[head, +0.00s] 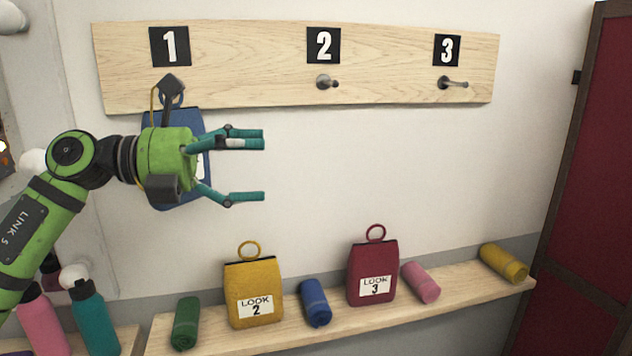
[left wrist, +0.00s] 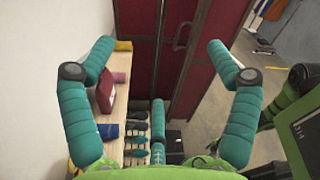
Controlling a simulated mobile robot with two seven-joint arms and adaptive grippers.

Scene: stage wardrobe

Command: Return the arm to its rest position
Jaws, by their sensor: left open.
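My left arm, green with teal fingers, comes in from the left in the head view. Its gripper (head: 262,168) is open and empty, with the fingers pointing right in front of the white wall. A blue bag (head: 158,194) hangs at hook 1 behind this gripper, which hides most of it. My right gripper is in neither view.
A wooden board (head: 240,70) carries bare hooks 2 (head: 327,82) and 3 (head: 452,83). Below, a shelf (head: 400,305) holds a yellow bag (head: 252,285), a red bag (head: 372,262) and several rolls. Bottles (head: 95,315) stand lower left. A dark red panel (head: 585,180) stands right.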

